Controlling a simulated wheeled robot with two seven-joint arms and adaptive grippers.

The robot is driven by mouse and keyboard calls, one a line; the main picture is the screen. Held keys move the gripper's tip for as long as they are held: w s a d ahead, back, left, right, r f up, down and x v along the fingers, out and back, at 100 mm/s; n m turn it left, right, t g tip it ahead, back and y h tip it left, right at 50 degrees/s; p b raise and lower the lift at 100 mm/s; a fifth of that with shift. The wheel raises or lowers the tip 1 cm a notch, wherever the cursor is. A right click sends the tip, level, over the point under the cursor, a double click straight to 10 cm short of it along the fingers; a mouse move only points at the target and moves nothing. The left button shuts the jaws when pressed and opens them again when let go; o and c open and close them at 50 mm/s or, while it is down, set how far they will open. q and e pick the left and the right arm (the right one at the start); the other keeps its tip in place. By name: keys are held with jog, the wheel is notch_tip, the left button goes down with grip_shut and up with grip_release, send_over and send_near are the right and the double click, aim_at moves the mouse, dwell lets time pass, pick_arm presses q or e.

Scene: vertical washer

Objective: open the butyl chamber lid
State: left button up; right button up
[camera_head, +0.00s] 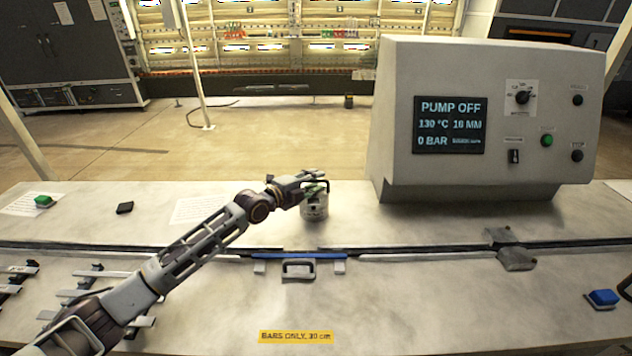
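A small grey metal cylinder (314,210) with a dark handle loop and dark markings stands on the bench behind the long slot. I cannot tell whether it is the butyl chamber lid. A flat handle (298,270) lies at the front of the slot, below a blue strip (300,255). My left gripper (314,187) reaches in from the left and is at the top of the cylinder, close to its handle. The fingers overlap the handle in the picture, so contact and grip are unclear.
A control console (470,165) stands at the back right; its screen (450,125) reads PUMP OFF, 130 °C, 0 BAR. Metal brackets (80,295) lie left.

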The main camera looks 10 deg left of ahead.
pick_arm(q)
jog(key=shift+c, duration=0.4)
grip_shut()
jog(key=shift+r, duration=0.15)
